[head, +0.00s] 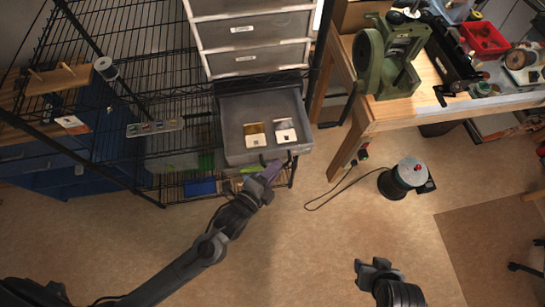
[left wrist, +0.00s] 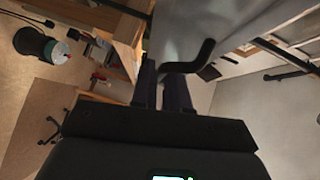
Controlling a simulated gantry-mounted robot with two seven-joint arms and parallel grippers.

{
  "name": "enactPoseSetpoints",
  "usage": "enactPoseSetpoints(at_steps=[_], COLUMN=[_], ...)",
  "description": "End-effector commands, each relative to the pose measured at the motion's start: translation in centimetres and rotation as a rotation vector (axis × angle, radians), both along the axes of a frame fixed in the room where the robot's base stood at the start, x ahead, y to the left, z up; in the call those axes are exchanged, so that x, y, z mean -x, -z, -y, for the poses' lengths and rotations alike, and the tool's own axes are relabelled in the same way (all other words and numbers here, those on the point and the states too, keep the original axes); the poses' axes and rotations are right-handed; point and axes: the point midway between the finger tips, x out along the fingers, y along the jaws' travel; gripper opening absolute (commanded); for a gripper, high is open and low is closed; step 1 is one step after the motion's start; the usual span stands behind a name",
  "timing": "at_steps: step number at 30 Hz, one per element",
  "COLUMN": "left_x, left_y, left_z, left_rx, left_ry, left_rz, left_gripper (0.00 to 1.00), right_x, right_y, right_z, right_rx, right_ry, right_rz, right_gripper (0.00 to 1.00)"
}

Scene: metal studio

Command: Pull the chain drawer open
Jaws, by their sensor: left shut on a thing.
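The grey chain drawer (head: 236,112) sticks out from the bottom of a stack of drawers on the wire rack. Two small packs, one gold and white (head: 255,134) and one white (head: 285,131), lie inside it. My left gripper (head: 268,172) is at the drawer's front edge, shut on its black handle (left wrist: 203,56). In the left wrist view, the two dark fingers (left wrist: 161,88) reach the handle below the grey drawer front (left wrist: 210,25). My right gripper (head: 372,266) is low in the head view, away from the drawer and over the floor; its jaw gap is unclear.
Closed drawers (head: 254,58) stand above in the black wire rack (head: 165,100). A wooden workbench (head: 385,118) with a green machine (head: 384,60) is to the right. A cable spool (head: 404,176) stands on the floor. The floor in front of the drawer is mostly clear.

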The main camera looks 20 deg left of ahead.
Motion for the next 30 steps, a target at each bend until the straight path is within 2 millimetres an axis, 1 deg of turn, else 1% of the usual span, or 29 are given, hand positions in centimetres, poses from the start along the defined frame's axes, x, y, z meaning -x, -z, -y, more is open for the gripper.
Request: enactPoseSetpoints(at_steps=[11,12,14,15,16,25,28,30], left_x=[0.2,0.1,0.1,0.1,0.1,0.2,0.8,1.5], left_y=[0.0,0.0,0.0,0.0,0.0,0.0,0.0,0.0], left_z=[0.1,0.1,0.1,0.1,0.1,0.1,-0.1,-0.2], left_rx=[0.0,0.0,0.0,0.0,0.0,0.0,0.0,0.0], left_ry=[0.0,0.0,0.0,0.0,0.0,0.0,0.0,0.001], left_rz=[0.001,0.001,0.0,0.0,0.0,0.0,0.0,-0.001], left_gripper=[0.0,0.19,0.28,0.34,0.36,0.36,0.36,0.36], right_x=[0.0,0.0,0.0,0.0,0.0,0.0,0.0,0.0], right_y=[0.0,0.0,0.0,0.0,0.0,0.0,0.1,0.2], right_z=[0.0,0.0,0.1,0.1,0.1,0.2,0.2,0.2], right_rx=[0.001,0.002,0.004,0.005,0.006,0.01,0.01,0.01], right_ry=[-0.001,-0.002,-0.003,-0.004,-0.004,-0.006,-0.006,-0.006], right_rz=[0.0,0.0,0.0,0.0,0.0,-0.001,-0.001,-0.001], right_gripper=[0.43,0.43,0.43,0.43,0.43,0.43,0.43,0.43])
